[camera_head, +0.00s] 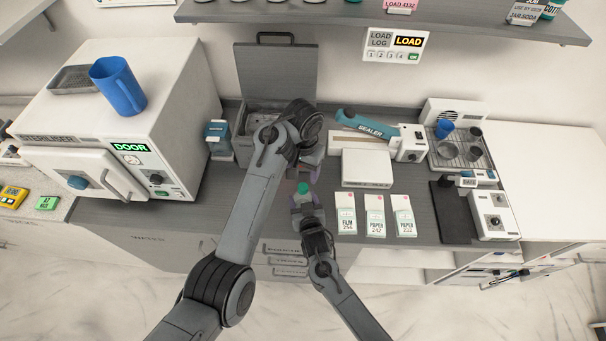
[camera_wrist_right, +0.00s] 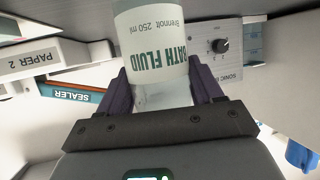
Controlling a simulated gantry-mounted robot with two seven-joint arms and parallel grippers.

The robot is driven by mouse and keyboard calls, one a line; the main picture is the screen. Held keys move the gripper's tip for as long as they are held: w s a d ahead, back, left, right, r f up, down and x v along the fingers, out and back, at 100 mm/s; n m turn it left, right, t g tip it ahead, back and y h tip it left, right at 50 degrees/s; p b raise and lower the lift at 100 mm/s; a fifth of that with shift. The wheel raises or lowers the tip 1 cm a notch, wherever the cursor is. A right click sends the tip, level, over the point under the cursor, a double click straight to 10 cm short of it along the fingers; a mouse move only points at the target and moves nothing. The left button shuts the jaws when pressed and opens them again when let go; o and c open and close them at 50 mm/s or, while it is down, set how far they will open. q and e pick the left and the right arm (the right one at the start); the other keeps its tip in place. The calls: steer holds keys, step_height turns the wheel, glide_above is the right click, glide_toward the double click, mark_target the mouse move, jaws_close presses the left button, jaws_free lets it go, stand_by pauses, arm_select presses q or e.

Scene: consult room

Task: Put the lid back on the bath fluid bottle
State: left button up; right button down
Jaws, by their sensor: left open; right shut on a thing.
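The bath fluid bottle (camera_wrist_right: 160,55) is white with green lettering, and its label appears upside down in the right wrist view. My right gripper (camera_wrist_right: 165,92) is shut on its pale, narrower part, between two dark fingers. In the head view my right gripper (camera_head: 304,203) is low in the middle, at the counter's front. A small green thing (camera_head: 303,188) shows just above its fingers; I cannot tell whether it is the lid. My left gripper (camera_head: 304,174) is open, close above the green thing. My left arm hides part of the scene here.
A grey bin with a raised lid (camera_head: 275,70) stands behind my left arm. A white box (camera_head: 367,168) and several pouch packs (camera_head: 375,215) lie to the right. The steriliser (camera_head: 130,120) with a blue jug (camera_head: 118,86) stands left. A dark mat (camera_head: 457,212) lies farther right.

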arm_select(q)
steer(key=shift+r, duration=0.1)
arm_select(e)
steer(key=shift+c, duration=0.5)
jaws_free()
arm_select(q)
steer(key=shift+r, duration=0.25)
arm_select(e)
steer(key=v, duration=1.1)
arm_select(q)
steer(key=shift+a+p, duration=0.1)
steer(key=shift+p, duration=0.2)
